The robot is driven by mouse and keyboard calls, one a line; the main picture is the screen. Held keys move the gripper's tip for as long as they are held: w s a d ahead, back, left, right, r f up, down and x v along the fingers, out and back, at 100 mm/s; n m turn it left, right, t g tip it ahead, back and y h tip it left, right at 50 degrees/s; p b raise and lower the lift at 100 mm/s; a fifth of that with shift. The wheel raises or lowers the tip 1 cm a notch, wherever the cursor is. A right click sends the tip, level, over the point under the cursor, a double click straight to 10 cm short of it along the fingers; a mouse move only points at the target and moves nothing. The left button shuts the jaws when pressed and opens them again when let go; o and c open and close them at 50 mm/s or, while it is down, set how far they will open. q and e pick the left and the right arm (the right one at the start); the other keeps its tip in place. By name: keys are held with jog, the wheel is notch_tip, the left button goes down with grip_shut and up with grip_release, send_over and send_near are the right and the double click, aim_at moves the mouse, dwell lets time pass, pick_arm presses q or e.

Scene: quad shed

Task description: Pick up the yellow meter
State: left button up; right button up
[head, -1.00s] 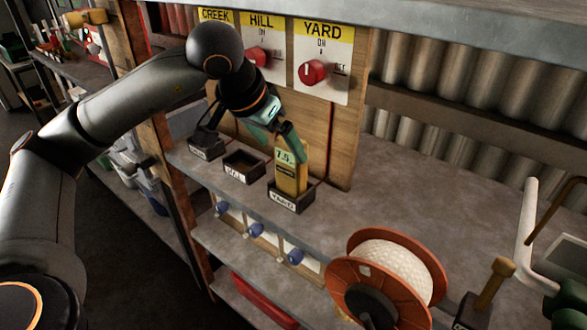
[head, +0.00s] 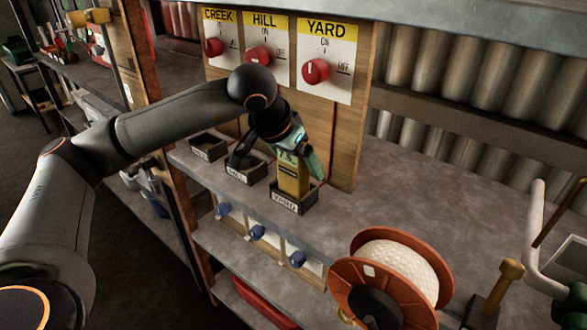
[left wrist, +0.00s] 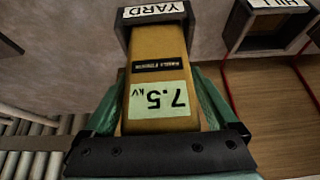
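The yellow meter (head: 292,180) stands upright in the black holder labelled YARD (head: 296,206) on the shelf. In the left wrist view the meter (left wrist: 159,48) fills the middle, its pale "7.5 kV" label upside down and the YARD holder (left wrist: 118,30) at the top. My left gripper (left wrist: 158,75) has its green fingers on either side of the meter, with slim gaps seeming to show at the tips. In the head view one finger of the left gripper (head: 304,160) shows right of the meter; the other is mostly hidden. My right gripper is out of view.
The HILL holder (head: 250,177) and a third holder (head: 200,155) stand to the left. Red knobs (head: 316,70) on the CREEK, HILL and YARD panels are behind. An orange cable reel (head: 345,268) sits at the front right. The shelf (head: 400,200) right of the meter is clear.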

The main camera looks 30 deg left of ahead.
pick_arm(q)
jog(key=c, duration=1.2)
jog(key=shift+c, duration=0.3)
jog(key=shift+r, duration=0.15)
